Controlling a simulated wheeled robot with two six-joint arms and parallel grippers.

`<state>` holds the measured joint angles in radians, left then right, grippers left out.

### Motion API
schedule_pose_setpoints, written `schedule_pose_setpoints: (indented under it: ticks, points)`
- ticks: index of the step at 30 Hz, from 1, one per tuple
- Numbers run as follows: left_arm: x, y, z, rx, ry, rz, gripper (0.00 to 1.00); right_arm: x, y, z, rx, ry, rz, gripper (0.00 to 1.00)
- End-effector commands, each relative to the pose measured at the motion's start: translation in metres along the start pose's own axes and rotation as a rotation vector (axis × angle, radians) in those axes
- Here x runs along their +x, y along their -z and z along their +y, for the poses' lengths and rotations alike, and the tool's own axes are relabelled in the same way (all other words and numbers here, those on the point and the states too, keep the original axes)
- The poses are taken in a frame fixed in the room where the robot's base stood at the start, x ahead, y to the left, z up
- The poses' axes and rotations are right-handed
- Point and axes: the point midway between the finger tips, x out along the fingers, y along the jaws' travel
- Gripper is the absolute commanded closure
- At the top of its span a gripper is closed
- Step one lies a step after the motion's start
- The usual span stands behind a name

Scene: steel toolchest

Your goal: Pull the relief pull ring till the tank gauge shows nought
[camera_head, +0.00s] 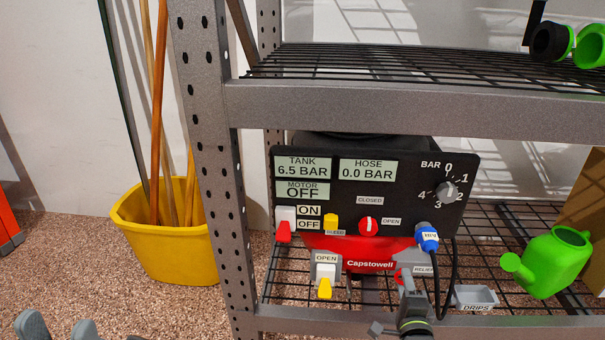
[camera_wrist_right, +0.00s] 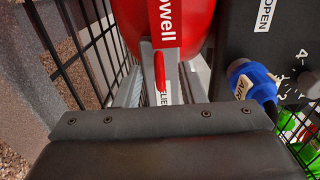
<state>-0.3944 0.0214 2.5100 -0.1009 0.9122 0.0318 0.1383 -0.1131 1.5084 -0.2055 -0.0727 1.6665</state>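The compressor's black panel (camera_head: 330,215) reads TANK 6.5 BAR, HOSE 0.0 BAR and MOTOR OFF. Its red tank (camera_head: 340,252) lies below. The red relief pull ring (camera_head: 399,278) sits beside the RELIEF label, partly hidden by my right gripper (camera_head: 408,278). In the right wrist view the ring (camera_wrist_right: 159,72) hangs edge-on between the grey fingers of that gripper (camera_wrist_right: 155,88). The fingers look apart, with a gap around the ring; I cannot tell whether either touches it. My left gripper (camera_head: 57,328) is open and empty at the bottom left, far from the compressor.
A blue hose coupling (camera_head: 427,238) with a black hose is right of the ring, also in the wrist view (camera_wrist_right: 252,82). A drips tray (camera_head: 475,298) and green watering can (camera_head: 552,262) stand further right. The shelf's front rail (camera_head: 290,318) and upright (camera_head: 215,150) border the space.

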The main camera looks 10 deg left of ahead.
Motion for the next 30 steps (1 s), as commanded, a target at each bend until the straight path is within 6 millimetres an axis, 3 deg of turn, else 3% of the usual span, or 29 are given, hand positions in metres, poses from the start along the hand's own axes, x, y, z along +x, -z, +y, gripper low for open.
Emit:
schedule_pose_setpoints:
  ticks: [2, 10, 30]
  points:
    - [0.0002, -0.0001, 0.0000, 0.000, 0.000, 0.000, 0.64, 0.0000, 0.0001, -0.0002, 0.000, 0.000, 0.000, 0.66]
    - [0.0001, -0.0001, 0.0000, 0.000, 0.000, -0.001, 0.64, -0.0001, 0.0001, 0.0000, -0.001, 0.000, 0.000, 1.00]
    - [0.0099, 0.0009, -0.0012, 0.001, 0.000, -0.001, 0.64, -0.0063, 0.0000, -0.0006, 0.000, -0.001, 0.000, 1.00]
